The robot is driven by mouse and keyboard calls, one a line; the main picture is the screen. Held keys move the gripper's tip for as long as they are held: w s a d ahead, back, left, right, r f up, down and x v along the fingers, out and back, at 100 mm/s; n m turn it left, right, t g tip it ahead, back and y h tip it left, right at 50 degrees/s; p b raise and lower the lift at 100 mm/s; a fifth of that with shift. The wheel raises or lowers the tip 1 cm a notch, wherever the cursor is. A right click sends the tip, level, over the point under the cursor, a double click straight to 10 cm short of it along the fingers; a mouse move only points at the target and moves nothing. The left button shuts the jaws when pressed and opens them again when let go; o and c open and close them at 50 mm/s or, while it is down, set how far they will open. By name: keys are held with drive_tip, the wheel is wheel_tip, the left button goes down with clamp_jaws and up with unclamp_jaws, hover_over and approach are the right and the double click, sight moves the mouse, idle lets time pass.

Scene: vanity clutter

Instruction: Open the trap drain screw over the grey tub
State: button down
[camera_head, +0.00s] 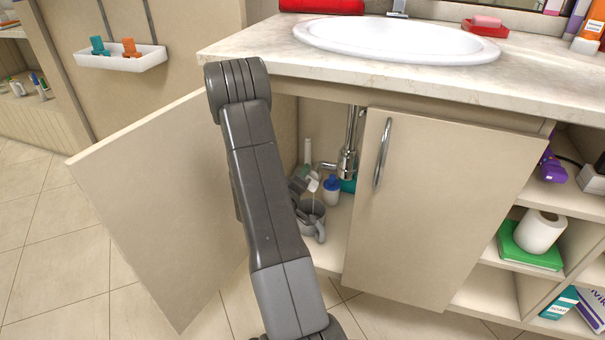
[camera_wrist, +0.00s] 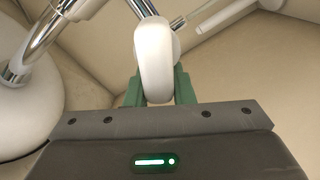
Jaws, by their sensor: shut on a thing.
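The chrome trap (camera_head: 347,163) hangs under the basin inside the open cabinet. In the wrist view its chrome pipes (camera_wrist: 42,35) curve at the upper left. My gripper (camera_wrist: 154,92) has green fingers, shut on a white rounded piece, which I take to be the drain screw (camera_wrist: 153,55). In the head view my gripper (camera_head: 309,181) is small and partly hidden behind my arm. The grey tub (camera_head: 318,232) stands on the cabinet floor below it, partly covered by my arm. A thin pale streak runs down toward the tub; I cannot tell surely whether it is water.
A blue-capped white bottle (camera_head: 331,191) stands close behind the tub. The countertop (camera_head: 250,48) is above. Floor tiles in front are clear.

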drive_tip(key=shift+f, duration=0.1)
idle(0.3)
drive_tip(key=c, duration=1.2)
unclamp_jaws()
drive_tip(key=shift+c, duration=0.2)
drive_tip(key=p+v, duration=0.2)
drive_tip(key=v, duration=1.2)
drive_tip(key=shift+w, duration=0.1)
drive_tip(key=b+x, duration=0.2)
drive_tip(key=x, duration=1.1)
drive_tip(key=shift+w+d, duration=0.2)
drive_tip(key=shift+w, duration=0.2)
